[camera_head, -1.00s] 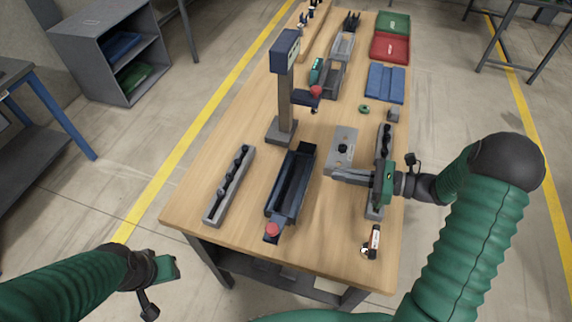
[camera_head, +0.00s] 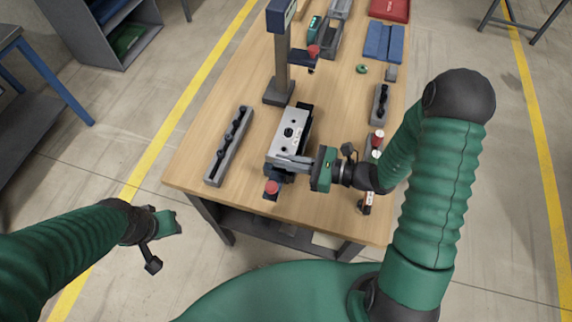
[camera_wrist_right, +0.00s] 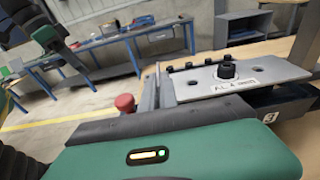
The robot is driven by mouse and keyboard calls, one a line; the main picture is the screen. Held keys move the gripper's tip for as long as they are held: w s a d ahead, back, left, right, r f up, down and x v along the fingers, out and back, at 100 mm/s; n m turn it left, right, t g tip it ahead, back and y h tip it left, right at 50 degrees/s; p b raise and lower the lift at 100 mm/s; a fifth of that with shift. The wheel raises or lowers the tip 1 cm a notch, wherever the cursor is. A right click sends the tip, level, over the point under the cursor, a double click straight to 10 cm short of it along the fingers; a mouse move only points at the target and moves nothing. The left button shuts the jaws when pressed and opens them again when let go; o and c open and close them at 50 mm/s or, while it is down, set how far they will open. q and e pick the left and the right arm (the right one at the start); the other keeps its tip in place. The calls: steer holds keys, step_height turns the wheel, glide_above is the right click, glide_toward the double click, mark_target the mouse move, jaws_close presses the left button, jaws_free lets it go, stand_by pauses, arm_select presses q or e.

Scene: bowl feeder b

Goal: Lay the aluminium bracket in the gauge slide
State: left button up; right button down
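The aluminium bracket (camera_head: 290,133) is a flat light-grey plate with a dark central knob and holes. In the head view it lies over the dark gauge slide (camera_head: 304,106), covering most of it. My right gripper (camera_head: 290,160) is shut on the bracket's near end. In the right wrist view the bracket (camera_wrist_right: 240,82), with lettering on it, looks level above the dark slide (camera_wrist_right: 285,106); whether it touches is unclear. The right fingertips are largely hidden there. My left gripper (camera_head: 168,223) hangs off the table at the left; its fingers are too small to read.
A post with a display (camera_head: 281,65) stands just behind the slide. A grey rack (camera_head: 229,147) lies to the left, and another (camera_head: 380,105) to the right. A red knob (camera_head: 271,187) is at the slide's near end. The table between left rack and slide is clear.

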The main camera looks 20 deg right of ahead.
steer(key=shift+w+d+f, duration=0.15)
steer(key=shift+f, duration=1.55)
